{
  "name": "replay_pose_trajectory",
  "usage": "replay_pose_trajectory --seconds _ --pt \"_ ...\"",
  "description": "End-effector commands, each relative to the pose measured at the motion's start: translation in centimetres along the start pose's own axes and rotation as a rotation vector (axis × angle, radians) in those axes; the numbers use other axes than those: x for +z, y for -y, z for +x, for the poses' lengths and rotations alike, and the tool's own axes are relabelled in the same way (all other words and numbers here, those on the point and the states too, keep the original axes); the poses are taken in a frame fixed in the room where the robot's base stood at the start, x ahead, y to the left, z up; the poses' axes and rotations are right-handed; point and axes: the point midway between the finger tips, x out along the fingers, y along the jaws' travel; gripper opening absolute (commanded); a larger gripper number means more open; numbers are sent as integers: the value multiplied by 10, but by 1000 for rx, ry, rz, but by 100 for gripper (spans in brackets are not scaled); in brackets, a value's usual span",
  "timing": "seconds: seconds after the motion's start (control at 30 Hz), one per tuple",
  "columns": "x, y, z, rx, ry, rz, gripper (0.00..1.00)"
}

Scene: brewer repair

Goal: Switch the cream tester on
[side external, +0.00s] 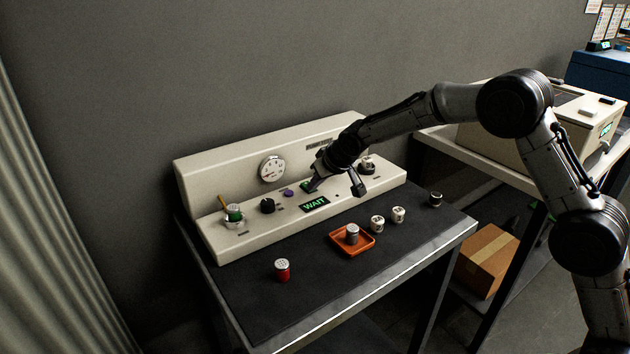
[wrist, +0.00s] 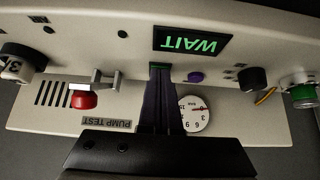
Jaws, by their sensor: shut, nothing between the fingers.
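The cream tester (side external: 220,178) is a long console with a sloped panel at the back of the dark table. Its display (side external: 314,204) is lit and reads WAIT in green; it appears upside down in the wrist view (wrist: 193,42). A round gauge (side external: 272,168), a purple button (side external: 289,192) and a black knob (side external: 267,206) are on it. My gripper (side external: 313,187) is shut and empty, with its tips low at the panel just behind the display. In the wrist view, the closed fingers (wrist: 160,70) hide the panel under them. I cannot tell whether they touch it.
A red button (wrist: 84,100) under a metal bracket is near the PUMP TEST label. A green cylinder (side external: 234,213) sits at the console's left end. On the table are a red canister (side external: 282,272), an orange tray (side external: 339,245) with a grey cylinder, and white cylinders (side external: 377,224).

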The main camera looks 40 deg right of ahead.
Motion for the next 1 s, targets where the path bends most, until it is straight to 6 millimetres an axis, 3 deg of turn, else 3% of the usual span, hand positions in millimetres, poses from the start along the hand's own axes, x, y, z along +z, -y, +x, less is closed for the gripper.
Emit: replay_pose_trajectory --seconds 1.0 --pt "-14 0 -18 0 -1 1 0"
